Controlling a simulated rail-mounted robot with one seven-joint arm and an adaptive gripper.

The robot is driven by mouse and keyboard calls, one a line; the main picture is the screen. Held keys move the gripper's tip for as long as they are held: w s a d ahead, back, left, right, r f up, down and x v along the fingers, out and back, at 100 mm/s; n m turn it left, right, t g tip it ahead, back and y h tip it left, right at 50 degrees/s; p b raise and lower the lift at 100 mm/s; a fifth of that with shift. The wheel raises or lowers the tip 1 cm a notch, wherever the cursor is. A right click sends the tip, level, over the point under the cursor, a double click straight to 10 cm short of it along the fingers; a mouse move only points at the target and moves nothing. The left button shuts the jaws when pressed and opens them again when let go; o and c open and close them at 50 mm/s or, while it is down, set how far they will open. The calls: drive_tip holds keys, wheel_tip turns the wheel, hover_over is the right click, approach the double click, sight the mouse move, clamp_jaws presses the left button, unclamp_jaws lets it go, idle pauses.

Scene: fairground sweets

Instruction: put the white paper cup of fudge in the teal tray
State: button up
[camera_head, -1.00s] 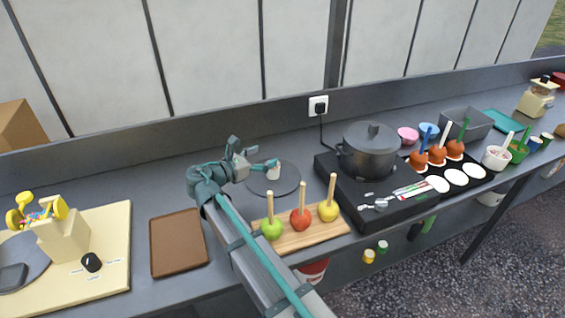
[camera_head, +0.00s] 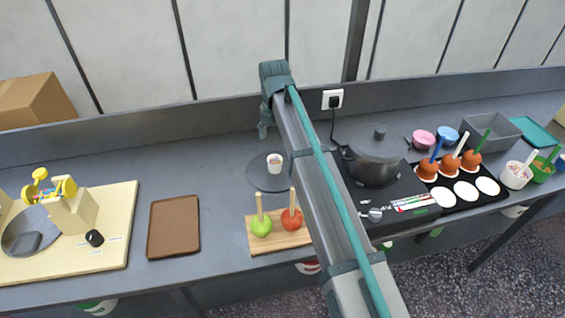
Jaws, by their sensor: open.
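The white paper cup of fudge (camera_head: 274,166) stands upright on a dark round slab (camera_head: 260,182) in the middle of the counter, with nothing touching it. The teal tray (camera_head: 537,131) lies at the back right, beyond the grey bin. My arm crosses the middle of the view, with its wrist raised near the back wall. My gripper (camera_head: 263,131) shows only in part, hanging below the wrist, behind and a little left of the cup. It is open and apart from the cup; its fingers are mostly hidden.
Right of the slab are a dark pot (camera_head: 374,160) on a hob and several caramel apples (camera_head: 448,163). A grey bin (camera_head: 490,132) stands before the teal tray. A board (camera_head: 280,238) with candy apples is in front; a brown tray (camera_head: 173,228) lies left.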

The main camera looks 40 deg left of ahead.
sight(275, 159)
drive_tip(key=shift+s+f, duration=0.1)
drive_tip(key=shift+f, duration=0.25)
drive_tip(key=shift+a+f+p, duration=0.15)
drive_tip(key=shift+f+p, duration=1.6)
drive_tip(key=shift+f, duration=3.25)
drive_tip(key=c, duration=1.4)
drive_tip(key=shift+r, duration=0.15)
